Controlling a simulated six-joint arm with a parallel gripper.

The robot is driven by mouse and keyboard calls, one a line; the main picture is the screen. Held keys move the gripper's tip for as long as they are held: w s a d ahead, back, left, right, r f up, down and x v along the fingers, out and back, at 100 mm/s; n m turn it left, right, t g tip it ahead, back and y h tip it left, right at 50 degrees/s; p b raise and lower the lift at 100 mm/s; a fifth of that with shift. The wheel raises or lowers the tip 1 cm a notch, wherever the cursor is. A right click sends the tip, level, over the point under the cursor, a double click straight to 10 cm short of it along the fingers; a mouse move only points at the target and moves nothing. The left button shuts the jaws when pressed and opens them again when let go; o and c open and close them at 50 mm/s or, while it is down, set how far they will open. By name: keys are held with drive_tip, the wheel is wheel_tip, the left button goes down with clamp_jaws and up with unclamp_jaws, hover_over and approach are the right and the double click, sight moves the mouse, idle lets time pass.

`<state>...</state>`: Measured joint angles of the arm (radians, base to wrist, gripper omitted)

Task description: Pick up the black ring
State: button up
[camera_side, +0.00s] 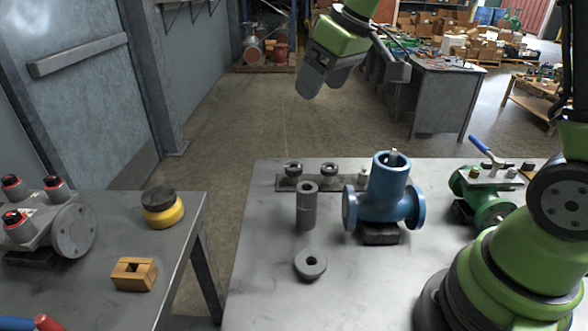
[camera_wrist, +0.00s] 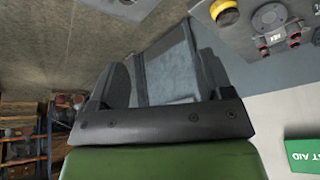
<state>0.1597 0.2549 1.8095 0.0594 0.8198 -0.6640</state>
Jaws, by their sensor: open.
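A dark grey ring with a round hole (camera_side: 310,263) lies flat near the front of the grey work table; it is the closest match to a black ring there. My gripper (camera_side: 322,84) is high above and behind the table, far from the ring. Its two dark fingers stand apart with nothing visible between them. The gripper also fills the middle of the wrist view (camera_wrist: 165,70), where the ring is not seen.
A grey hollow cylinder (camera_side: 306,207) stands just behind the ring. A blue valve body (camera_side: 387,190) is to its right, and a dark rack (camera_side: 283,183) is behind. A green valve (camera_side: 486,205) stands at right. A side table (camera_side: 115,305) holds a yellow-and-black piece (camera_side: 163,212).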

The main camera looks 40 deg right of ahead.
drive_tip(key=w+d+f+n+g, duration=0.15)
drive_tip(key=w+d+f, duration=0.35)
drive_tip(key=f, duration=0.5)
drive_tip(key=n, duration=0.2)
approach(293, 168)
wheel_tip(293, 168, down, 2)
drive_tip(key=shift+x, duration=3.2)
drive_tip(key=shift+w+a+r, duration=0.1)
drive_tip(key=shift+w+a, duration=0.05)
drive_tip(key=shift+w, duration=0.05)
drive_tip(key=shift+c, duration=0.2)
drive_tip(key=c, duration=1)
